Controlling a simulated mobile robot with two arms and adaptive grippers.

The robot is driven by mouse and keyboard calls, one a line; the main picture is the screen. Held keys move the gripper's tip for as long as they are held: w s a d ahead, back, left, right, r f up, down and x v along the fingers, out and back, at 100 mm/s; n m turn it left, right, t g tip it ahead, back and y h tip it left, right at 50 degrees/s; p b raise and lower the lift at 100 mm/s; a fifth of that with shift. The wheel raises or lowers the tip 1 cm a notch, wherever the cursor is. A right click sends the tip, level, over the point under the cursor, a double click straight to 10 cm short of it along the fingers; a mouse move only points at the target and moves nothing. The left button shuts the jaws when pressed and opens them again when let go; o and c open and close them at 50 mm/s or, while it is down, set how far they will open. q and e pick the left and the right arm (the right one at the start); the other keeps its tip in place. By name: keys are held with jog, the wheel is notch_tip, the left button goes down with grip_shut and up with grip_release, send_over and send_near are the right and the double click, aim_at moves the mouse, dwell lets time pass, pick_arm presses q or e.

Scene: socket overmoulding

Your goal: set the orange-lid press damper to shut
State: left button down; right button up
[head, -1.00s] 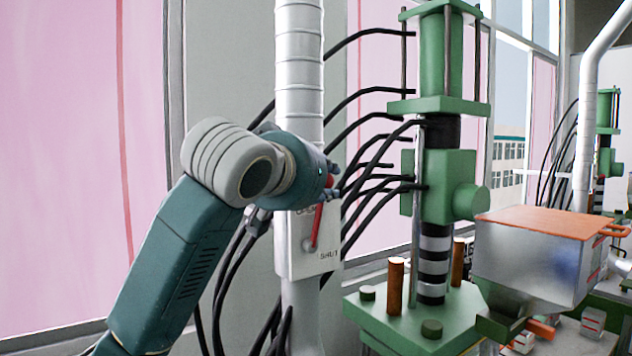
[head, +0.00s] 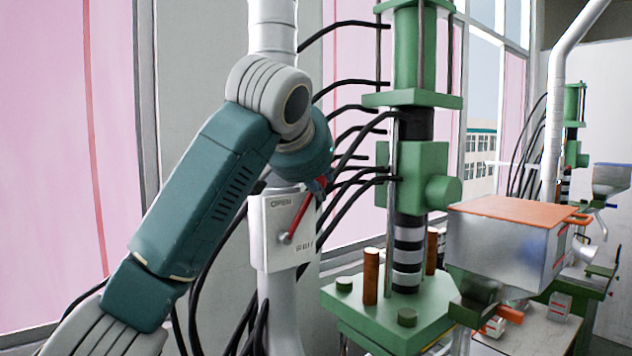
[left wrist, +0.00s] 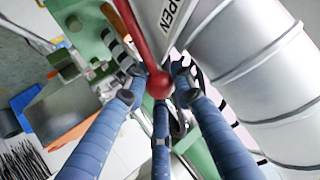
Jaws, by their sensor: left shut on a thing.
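The damper plate (head: 273,215), pale with OPEN at its top and SHUT at its lower right, sits on the silvery duct (head: 271,28). Its red lever (head: 299,219) slants from the pivot up to the right, between the two words. My left gripper (head: 322,184) is at the lever's upper end, partly hidden by my wrist. In the left wrist view its blue fingers (left wrist: 158,98) are closed around the lever's red ball end (left wrist: 160,85). The orange lid (head: 520,210) covers a metal hopper on the green press (head: 408,200). My right gripper is out of view.
Several black hoses (head: 345,125) run from behind the duct to the press, close to my left gripper. A pink-tinted window (head: 50,150) is at the left. A second green press (head: 574,110) stands farther back at the right.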

pick_arm(q)
jog(key=shift+r, duration=0.45)
jog(key=c, duration=1.5)
grip_release()
jog(key=shift+o, duration=0.2)
jog(key=shift+f, duration=0.15)
jog(key=shift+f, duration=0.1)
jog(key=v, duration=1.2)
jog(key=shift+d, duration=0.1)
